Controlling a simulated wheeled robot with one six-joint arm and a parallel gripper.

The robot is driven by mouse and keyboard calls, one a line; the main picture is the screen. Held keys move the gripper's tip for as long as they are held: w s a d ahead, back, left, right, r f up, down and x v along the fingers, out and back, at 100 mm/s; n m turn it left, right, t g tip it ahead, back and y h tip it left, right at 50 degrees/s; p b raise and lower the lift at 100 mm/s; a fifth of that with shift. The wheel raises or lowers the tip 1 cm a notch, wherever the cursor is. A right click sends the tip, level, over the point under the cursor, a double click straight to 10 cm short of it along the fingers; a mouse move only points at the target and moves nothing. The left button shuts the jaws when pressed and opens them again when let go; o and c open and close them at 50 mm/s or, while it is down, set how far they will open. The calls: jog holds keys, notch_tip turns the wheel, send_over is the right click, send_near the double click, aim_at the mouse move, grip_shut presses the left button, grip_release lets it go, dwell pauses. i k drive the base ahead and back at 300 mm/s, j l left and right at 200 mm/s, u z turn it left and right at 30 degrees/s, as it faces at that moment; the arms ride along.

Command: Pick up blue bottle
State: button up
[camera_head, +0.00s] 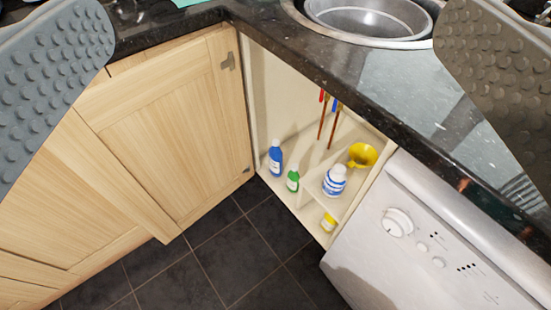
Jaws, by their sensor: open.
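A blue bottle (275,158) with a white cap stands upright on the floor of an open corner cabinet, at its left side. A smaller green bottle (293,179) with a white cap stands just right of it. My gripper (275,75) is open and empty, with one grey dimpled finger at the upper left and the other at the upper right. The fingers are high above the cabinet and well apart from the bottle in this view.
A white and blue container (335,180), a yellow funnel (362,155) and a small yellow container (328,222) are in the cabinet's right part. The dark countertop (330,75) overhangs the opening. A wooden door (165,130) is at left, a white appliance (420,240) at right.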

aim_at(276, 156)
jog(key=j, duration=1.15)
jog(key=i+j+z, duration=0.1)
jog(key=j, duration=1.05)
